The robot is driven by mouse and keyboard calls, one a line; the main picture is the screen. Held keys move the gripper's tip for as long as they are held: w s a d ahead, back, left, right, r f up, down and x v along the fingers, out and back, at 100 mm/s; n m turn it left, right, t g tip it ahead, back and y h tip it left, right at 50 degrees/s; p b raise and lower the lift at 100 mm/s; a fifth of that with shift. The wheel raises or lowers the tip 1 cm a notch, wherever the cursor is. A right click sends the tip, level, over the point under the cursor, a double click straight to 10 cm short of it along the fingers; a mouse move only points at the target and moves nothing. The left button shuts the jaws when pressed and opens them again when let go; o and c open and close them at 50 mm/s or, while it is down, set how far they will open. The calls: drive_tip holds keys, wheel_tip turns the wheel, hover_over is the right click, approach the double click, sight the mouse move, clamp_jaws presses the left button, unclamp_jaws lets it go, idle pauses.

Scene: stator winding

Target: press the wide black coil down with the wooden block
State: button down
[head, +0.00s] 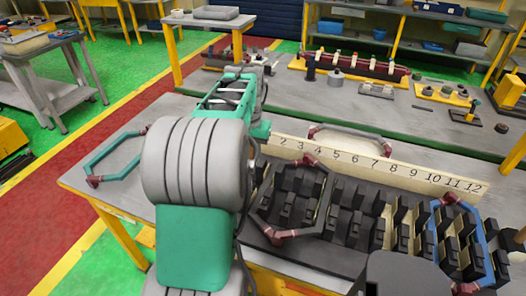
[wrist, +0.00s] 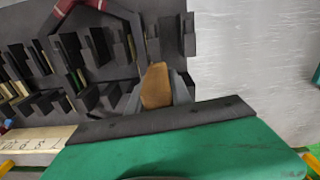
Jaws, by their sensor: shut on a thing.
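The wide black coil (head: 322,212) lies over the dark slotted stator (head: 348,210) near the low numbers, with dark red wraps at its ends. In the wrist view one red wrap of a coil (wrist: 66,9) shows at the top edge. My gripper (wrist: 156,92) is shut on the wooden block (wrist: 156,86), which points at the black slotted teeth near the stator's end. I cannot tell whether the block touches the coil. In the head view my arm hides the gripper and the block.
A numbered board (head: 400,172) stands along the stator's back. A blue coil (head: 484,238) sits at the right end. A teal coil (head: 112,160) lies on the table at left, and a grey coil (head: 352,130) lies behind the board. Bare table (wrist: 245,70) shows beside the stator.

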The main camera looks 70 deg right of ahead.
drive_tip(key=s+d+m, duration=0.1)
drive_tip(key=s, duration=0.3)
drive_tip(key=b, duration=0.3)
hover_over(265, 187)
wheel_tip(265, 187, down, 4)
drive_tip(key=shift+r, duration=0.1)
drive_tip(key=shift+f+b, duration=1.4)
drive_tip(key=shift+f, duration=1)
drive_tip(key=shift+f, duration=0.65)
drive_tip(key=shift+r, duration=0.1)
wheel_tip(265, 187, up, 12)
drive_tip(key=p, duration=0.8)
drive_tip(key=shift+f, duration=0.25)
